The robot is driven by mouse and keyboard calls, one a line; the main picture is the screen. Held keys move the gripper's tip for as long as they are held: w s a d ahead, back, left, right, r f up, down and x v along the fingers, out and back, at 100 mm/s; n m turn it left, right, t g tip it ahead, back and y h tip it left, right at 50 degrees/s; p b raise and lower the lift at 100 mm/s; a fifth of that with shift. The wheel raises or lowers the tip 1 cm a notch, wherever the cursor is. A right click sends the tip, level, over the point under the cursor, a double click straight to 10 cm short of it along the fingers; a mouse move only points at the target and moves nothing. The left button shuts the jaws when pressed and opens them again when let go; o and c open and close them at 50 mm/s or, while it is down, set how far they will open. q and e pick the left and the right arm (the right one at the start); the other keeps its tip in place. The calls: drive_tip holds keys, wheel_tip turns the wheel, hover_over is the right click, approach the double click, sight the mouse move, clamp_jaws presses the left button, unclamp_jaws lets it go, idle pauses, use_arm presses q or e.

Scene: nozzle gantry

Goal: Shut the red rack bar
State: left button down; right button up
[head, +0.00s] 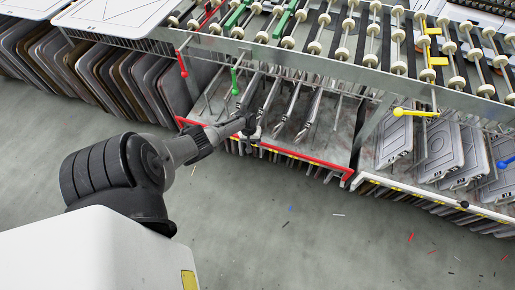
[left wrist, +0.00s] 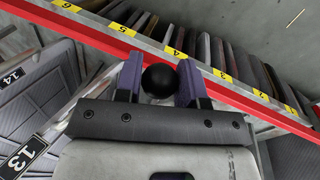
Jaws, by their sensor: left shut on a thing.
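The red rack bar (head: 305,158) runs along the front edge of the middle rack in the head view. It crosses the left wrist view (left wrist: 250,105) diagonally, beside a strip with yellow number labels. My left gripper (head: 250,128) reaches the bar near its middle. In the left wrist view its two fingers (left wrist: 159,82) are shut on a round black knob (left wrist: 159,78) in front of the bar. The knob's mount is hidden behind the fingers. I cannot tell how far the bar stands from its closed position. My right gripper is in neither view.
A roller conveyor (head: 315,48) runs above the racks, with red, green, yellow and blue levers at its edge. Grey plates (head: 400,140) hang in the right rack; more panels (head: 130,80) stand at left. The grey floor (head: 300,220) in front is open, with small scraps.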

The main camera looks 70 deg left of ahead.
use_arm(q)
drive_tip(key=shift+w+a+r, duration=0.1)
drive_tip(key=shift+w+a, duration=0.25)
drive_tip(key=shift+a, duration=0.05)
drive_tip(key=c, duration=1.1)
unclamp_jaws()
drive_tip(key=o, duration=0.3)
drive_tip(key=shift+o, duration=0.2)
drive_tip(key=p+v, duration=0.8)
drive_tip(key=v, duration=0.5)
drive_tip(key=shift+s+r, duration=0.15)
drive_tip(key=shift+r, duration=0.25)
